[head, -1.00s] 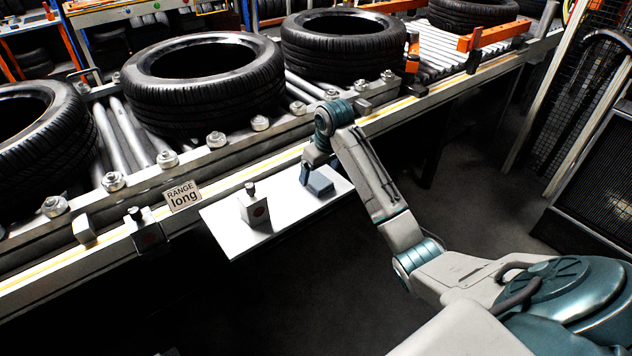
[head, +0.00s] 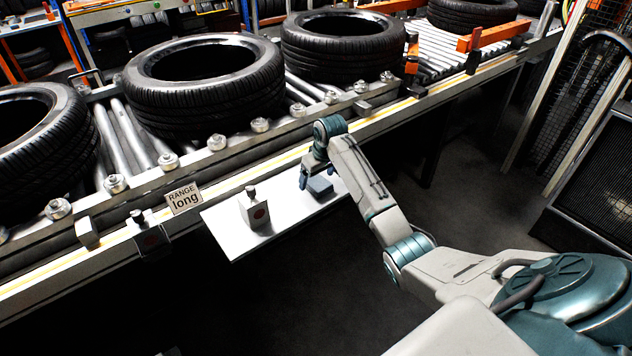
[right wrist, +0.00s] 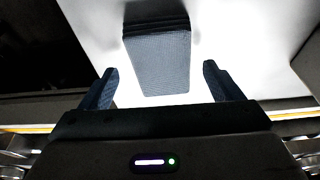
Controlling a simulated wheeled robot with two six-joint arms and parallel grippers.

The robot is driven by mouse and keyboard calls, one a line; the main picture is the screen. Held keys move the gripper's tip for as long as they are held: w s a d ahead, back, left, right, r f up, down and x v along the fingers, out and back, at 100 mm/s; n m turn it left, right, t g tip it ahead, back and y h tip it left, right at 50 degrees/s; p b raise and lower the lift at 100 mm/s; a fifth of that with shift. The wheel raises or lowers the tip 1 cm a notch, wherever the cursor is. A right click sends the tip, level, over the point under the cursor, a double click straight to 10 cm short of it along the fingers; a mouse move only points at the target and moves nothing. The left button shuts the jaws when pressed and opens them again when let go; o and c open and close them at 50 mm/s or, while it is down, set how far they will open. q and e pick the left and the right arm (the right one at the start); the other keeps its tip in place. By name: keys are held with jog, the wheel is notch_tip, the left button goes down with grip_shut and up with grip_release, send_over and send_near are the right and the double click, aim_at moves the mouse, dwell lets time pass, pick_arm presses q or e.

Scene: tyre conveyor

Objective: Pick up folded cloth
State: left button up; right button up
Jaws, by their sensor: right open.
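The folded cloth (head: 320,186) is a small blue-grey block lying on the white shelf (head: 225,228) beside the conveyor. In the right wrist view the cloth (right wrist: 158,60) shows its folded layers and lies just beyond the fingertips, roughly centred between them. My right gripper (head: 304,178) is open and empty, just left of the cloth in the head view. Its two fingers also show apart in the right wrist view (right wrist: 159,80). I see no contact between fingers and cloth. My left gripper is not in view.
A small box with a knob (head: 256,212) stands on the shelf left of the cloth. A sign reading "RANGE long" (head: 184,198) is on the conveyor edge. Several tyres, one of them large (head: 205,85), lie on the rollers behind. The dark floor in front is clear.

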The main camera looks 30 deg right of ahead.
aim_at(317, 180)
jog(key=shift+w+f, duration=0.1)
jog(key=shift+f, duration=0.4)
jog(key=shift+a, duration=0.1)
jog(key=shift+c, duration=0.3)
jog(key=c, duration=1)
jog(key=shift+r, duration=0.15)
notch_tip(317, 180, up, 10)
jog(key=b, duration=0.1)
